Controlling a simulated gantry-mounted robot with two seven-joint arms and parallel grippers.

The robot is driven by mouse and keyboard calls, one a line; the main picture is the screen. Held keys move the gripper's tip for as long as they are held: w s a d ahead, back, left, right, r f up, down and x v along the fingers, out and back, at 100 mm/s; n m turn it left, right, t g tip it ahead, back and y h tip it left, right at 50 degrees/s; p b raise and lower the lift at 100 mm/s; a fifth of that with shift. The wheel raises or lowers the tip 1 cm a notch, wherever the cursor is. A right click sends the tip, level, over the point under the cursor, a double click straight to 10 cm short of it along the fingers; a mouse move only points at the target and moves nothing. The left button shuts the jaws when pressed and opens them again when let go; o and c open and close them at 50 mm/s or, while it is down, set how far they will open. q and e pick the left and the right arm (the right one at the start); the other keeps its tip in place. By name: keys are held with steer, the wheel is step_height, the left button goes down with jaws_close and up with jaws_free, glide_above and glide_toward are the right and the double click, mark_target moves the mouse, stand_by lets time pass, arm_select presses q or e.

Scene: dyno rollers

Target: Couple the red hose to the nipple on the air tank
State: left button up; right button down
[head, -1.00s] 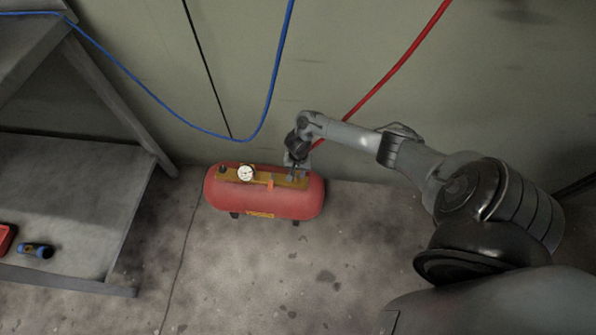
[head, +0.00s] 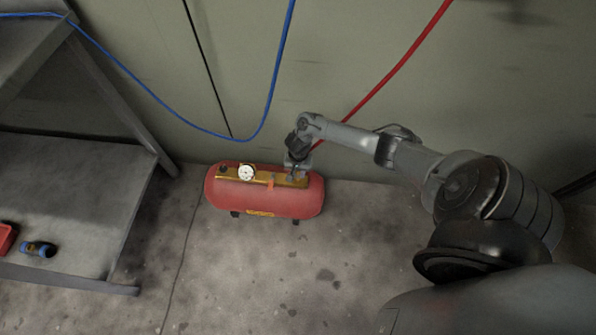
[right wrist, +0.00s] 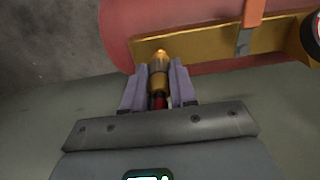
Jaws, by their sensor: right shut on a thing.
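The red air tank (head: 262,197) lies on the floor against the wall, with a brass-coloured plate on top. The red hose (head: 400,64) hangs down along the wall to my right gripper (head: 297,172), at the right end of the plate. In the right wrist view, my right gripper (right wrist: 159,84) is shut on the brass coupling (right wrist: 158,80) at the end of the red hose. The coupling's tip points at the tank's brass plate (right wrist: 200,45). A brass tip (right wrist: 160,56) shows at the plate's edge; I cannot tell whether coupling and nipple are joined. My left gripper is not in view.
A white gauge (head: 246,173) stands on the tank's plate, with an orange lever (head: 271,183) beside it. A blue hose (head: 270,95) hangs in a loop behind the tank. A grey shelf (head: 85,190) stands at left. The floor in front is clear.

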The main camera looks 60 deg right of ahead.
steer(key=shift+f, duration=0.15)
steer(key=shift+f, duration=0.35)
steer(key=c, duration=0.8)
jaws_free()
